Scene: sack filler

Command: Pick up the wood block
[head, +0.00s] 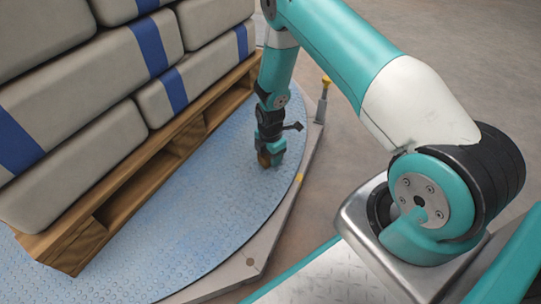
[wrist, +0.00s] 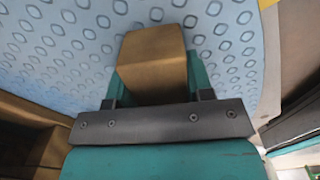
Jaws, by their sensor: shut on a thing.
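The wood block (wrist: 152,62) is a plain brown block, seen in the wrist view between the two teal fingers of my gripper (wrist: 152,88). My gripper is shut on it. In the head view the block (head: 264,159) shows as a small brown patch at the tip of my gripper (head: 270,158), low over the blue patterned round plate. I cannot tell whether the block touches the plate. Its lower end in the wrist view is hidden behind the dark gripper bar.
The blue round plate (head: 225,200) has a grey metal rim (head: 262,238). A wooden pallet (head: 110,205) stacked with grey sacks (head: 90,100) with blue bands stands close to the left of my gripper. A yellow-topped post (head: 325,88) stands at the rim. Plate around the gripper is bare.

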